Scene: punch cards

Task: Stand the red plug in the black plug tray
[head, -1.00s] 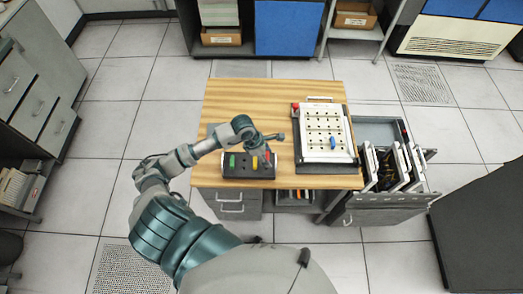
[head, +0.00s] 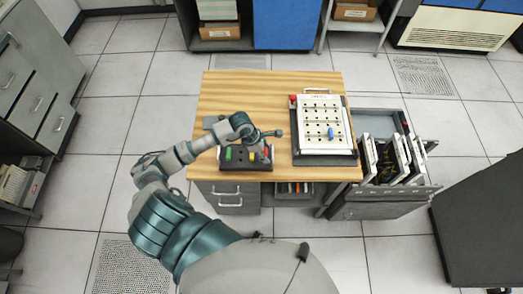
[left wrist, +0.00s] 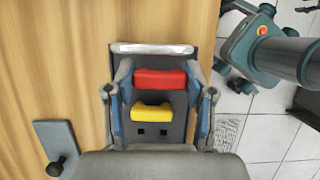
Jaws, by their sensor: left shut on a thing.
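The black plug tray (head: 233,166) lies at the front left of the wooden table, with a green plug (head: 228,153) and a yellow plug (head: 252,156) standing in it. My left gripper (head: 264,155) is over the tray's right end. In the left wrist view its fingers are shut on the ends of the red plug (left wrist: 160,79). The red plug is over the tray (left wrist: 180,130), beside the yellow plug (left wrist: 152,113), and looks bigger than it. Whether its lower end sits in a hole is hidden. My right gripper is not in view.
A white plug panel (head: 312,125) with a blue plug (head: 331,133) stands on the table's right. A grey plate with a knob (left wrist: 57,145) lies beside the tray. An open drawer (head: 385,180) with cards is at the right. The table's back left is bare.

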